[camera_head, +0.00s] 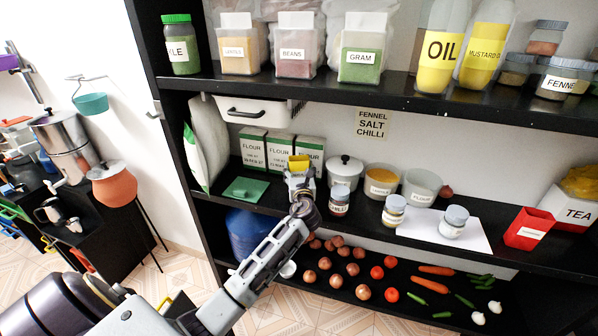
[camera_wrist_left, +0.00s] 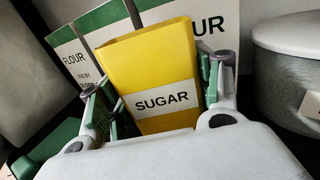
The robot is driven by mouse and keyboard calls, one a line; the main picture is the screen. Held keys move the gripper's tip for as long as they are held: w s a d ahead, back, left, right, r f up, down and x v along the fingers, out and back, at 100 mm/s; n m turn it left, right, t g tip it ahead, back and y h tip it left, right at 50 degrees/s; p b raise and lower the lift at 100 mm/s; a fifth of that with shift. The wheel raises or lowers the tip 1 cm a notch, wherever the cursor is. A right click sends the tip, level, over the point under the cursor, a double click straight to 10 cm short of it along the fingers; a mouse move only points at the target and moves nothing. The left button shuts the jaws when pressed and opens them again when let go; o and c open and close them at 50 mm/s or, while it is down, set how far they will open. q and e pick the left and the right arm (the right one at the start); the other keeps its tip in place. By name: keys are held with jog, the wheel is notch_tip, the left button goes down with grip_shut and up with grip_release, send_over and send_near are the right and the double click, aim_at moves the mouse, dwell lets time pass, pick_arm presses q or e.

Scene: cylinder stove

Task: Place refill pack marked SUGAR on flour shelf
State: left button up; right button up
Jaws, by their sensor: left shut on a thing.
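The yellow refill pack marked SUGAR (camera_wrist_left: 152,68) is between the fingers of my left gripper (camera_wrist_left: 155,95), which is shut on it. In the head view the yellow top of the pack (camera_head: 299,162) shows above my left gripper (camera_head: 300,178). It is at the middle shelf, in front of the white and green FLOUR packs (camera_head: 280,148). Whether the pack's base touches the shelf (camera_head: 372,212) is hidden by the gripper. A FLOUR pack also shows behind it in the left wrist view (camera_wrist_left: 213,24). My right gripper is not in view.
A lidded pot (camera_head: 345,172) stands just right of the gripper, with a CHILLI jar (camera_head: 339,201) in front. A white drawer bin (camera_head: 252,111) hangs above. A FLOUR bowl (camera_head: 421,185) stands farther right.

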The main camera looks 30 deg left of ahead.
pick_arm(q)
jog(key=shift+f, duration=0.1)
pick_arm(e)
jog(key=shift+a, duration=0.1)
pick_arm(q)
jog(key=o, duration=0.9)
jog(key=shift+o, duration=1.2)
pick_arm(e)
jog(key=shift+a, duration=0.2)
pick_arm(q)
jog(key=shift+s, duration=0.1)
jog(key=v, duration=1.1)
jog(key=shift+b, duration=0.4)
jog(key=shift+s+d, duration=0.3)
jog(key=shift+s, duration=0.05)
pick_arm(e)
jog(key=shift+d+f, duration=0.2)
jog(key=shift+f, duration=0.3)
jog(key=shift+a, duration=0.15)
